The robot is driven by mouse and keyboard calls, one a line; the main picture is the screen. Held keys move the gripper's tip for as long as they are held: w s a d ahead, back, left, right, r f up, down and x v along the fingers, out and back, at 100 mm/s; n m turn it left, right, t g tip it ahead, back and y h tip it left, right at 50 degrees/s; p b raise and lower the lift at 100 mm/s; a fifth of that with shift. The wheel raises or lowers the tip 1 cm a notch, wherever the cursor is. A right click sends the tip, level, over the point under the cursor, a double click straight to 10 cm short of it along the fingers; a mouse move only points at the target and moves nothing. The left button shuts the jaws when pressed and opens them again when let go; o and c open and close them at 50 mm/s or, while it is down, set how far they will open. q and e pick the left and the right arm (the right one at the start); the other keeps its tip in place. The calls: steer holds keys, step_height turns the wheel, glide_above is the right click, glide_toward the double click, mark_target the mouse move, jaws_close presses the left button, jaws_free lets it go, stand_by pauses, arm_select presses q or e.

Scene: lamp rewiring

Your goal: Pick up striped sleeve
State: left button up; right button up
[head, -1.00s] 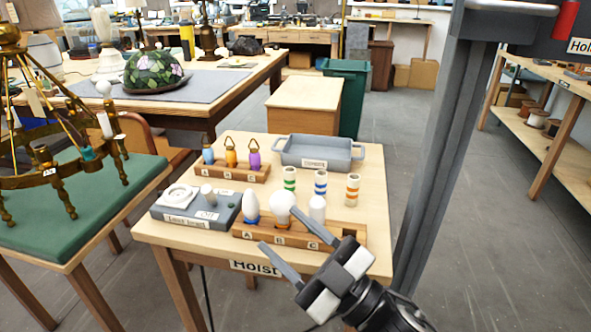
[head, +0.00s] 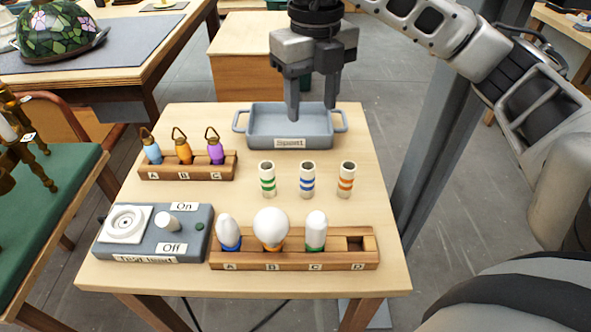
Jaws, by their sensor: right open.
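Three striped sleeves stand upright in a row on the small wooden table: a green-striped sleeve (head: 267,179), a blue-striped sleeve (head: 307,180) and an orange-striped sleeve (head: 346,180). Each is a short cream tube with an open top. My right gripper (head: 312,110) points down over the grey tray marked Spent (head: 262,128), behind the sleeves. Its two fingers are apart with nothing between them, and it touches no sleeve. My left gripper is not in view.
A wooden rack (head: 290,264) along the front holds white bulbs A, B and C; its D slot is empty. Rack (head: 188,171) at left holds blue, orange and purple pieces. A grey test box (head: 190,246) sits front left. The table's right edge is bare.

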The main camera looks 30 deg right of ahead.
glide_above(308, 169)
steer(key=s, duration=0.1)
step_height(308, 169, down, 9)
steer(key=f, duration=0.1)
steer(key=f+p, duration=0.1)
steer(key=f, duration=0.3)
steer(key=shift+a, duration=0.35)
steer(key=shift+f, duration=0.55)
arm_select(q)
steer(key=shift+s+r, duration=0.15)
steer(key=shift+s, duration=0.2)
arm_select(e)
steer(key=c, duration=1)
